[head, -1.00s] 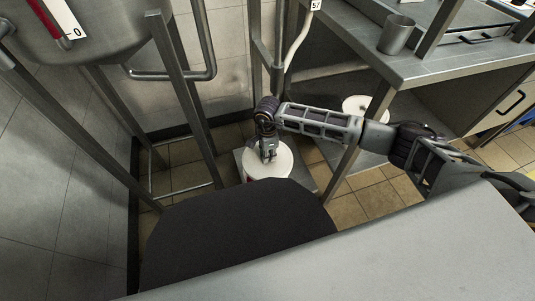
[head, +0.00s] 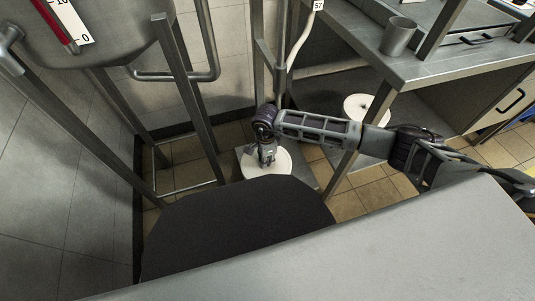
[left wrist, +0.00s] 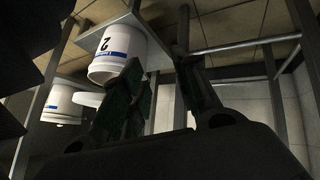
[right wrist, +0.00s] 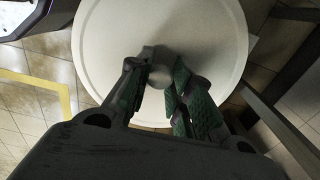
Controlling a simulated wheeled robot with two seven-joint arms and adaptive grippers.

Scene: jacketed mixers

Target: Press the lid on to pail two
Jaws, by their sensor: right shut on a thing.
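In the head view the white round lid (head: 267,165) lies below my right gripper (head: 266,155), low between the metal frames. In the right wrist view my right gripper (right wrist: 158,85) is shut on a grey round knob (right wrist: 157,76) at the middle of the white lid (right wrist: 105,35). Pail two (left wrist: 122,50), white with a blue band and a black 2, appears upside down in the left wrist view, against a grey plate.
A second white pail (left wrist: 62,104) shows in the left wrist view. A white round top (head: 357,104) sits under the steel table (head: 430,68), which bears a metal cup (head: 398,36). Steel frame legs (head: 187,95) stand left of the lid.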

